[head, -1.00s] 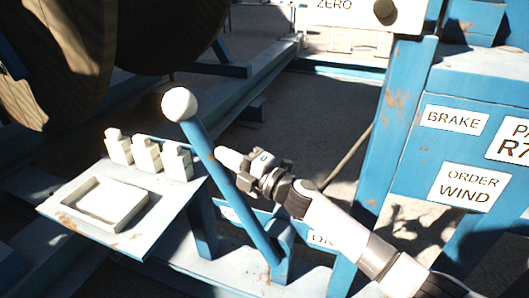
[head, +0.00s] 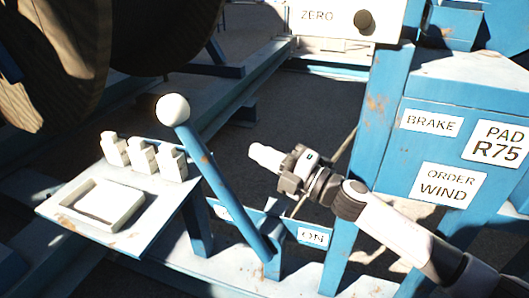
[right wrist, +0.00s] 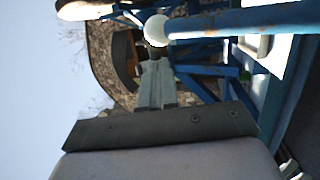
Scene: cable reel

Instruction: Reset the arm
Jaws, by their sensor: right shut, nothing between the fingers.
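My right gripper (head: 258,153) is shut and empty. It hangs in the air to the right of the blue lever, apart from it in the head view. The blue lever (head: 217,180) has a white ball knob (head: 172,109) and leans up to the left from its bracket beside the ON label (head: 312,236). In the right wrist view the shut fingers (right wrist: 156,84) point toward the background, and the lever's white knob (right wrist: 157,30) and blue rod (right wrist: 250,20) show above them. My left gripper is not in view.
A small pale-blue shelf (head: 130,236) with a shallow tray (head: 68,204) and three white blocks (head: 143,155) stands left of the lever. A blue post (head: 372,125) and a cabinet with BRAKE and WIND labels (head: 448,185) stand right. A large reel (head: 50,60) is at upper left.

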